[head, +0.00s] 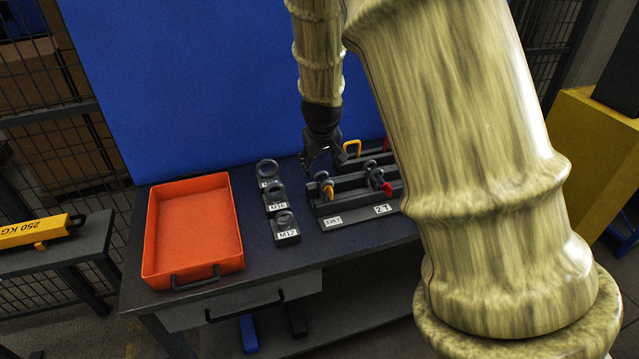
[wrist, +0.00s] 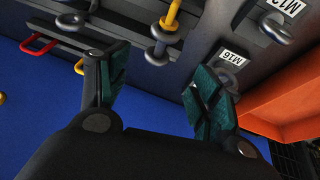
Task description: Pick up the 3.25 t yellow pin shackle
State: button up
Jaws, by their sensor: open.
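A grey shackle with a yellow pin (head: 328,189) sits in the left front of a dark rack (head: 352,208), behind a small label that seems to read 3.25 T. It also shows in the wrist view (wrist: 165,32), at the top middle beyond the fingers. My gripper (head: 322,158) is open and empty, above and behind this shackle. The shackle is apart from both fingers.
A red-pin shackle (head: 377,178) stands to the right, by a 2 T label. Yellow (head: 353,147) and red (wrist: 38,44) loops stand at the rack's back. Several eye bolts (head: 276,198) stand left, beside an orange tray (head: 192,228). A blue panel (head: 220,85) rises behind.

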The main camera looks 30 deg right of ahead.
aim_at(324, 179)
jog(key=f, duration=0.1)
jog(key=d+f, duration=0.2)
jog(key=shift+w+f+p, duration=0.3)
jog(key=shift+p, duration=0.05)
jog(key=shift+a+p+x, duration=0.15)
jog(key=shift+p+x, duration=0.2)
jog(key=shift+x, duration=0.6)
jog(key=shift+a+p+x, duration=0.15)
jog(key=shift+p+x, duration=0.15)
jog(key=shift+x, duration=0.65)
jog(key=shift+a+p+x, duration=0.2)
jog(key=shift+p+x, duration=0.15)
jog(key=shift+x, duration=0.65)
jog(key=shift+s+f, duration=0.1)
jog(key=shift+f, duration=0.1)
jog(key=c, duration=1.4)
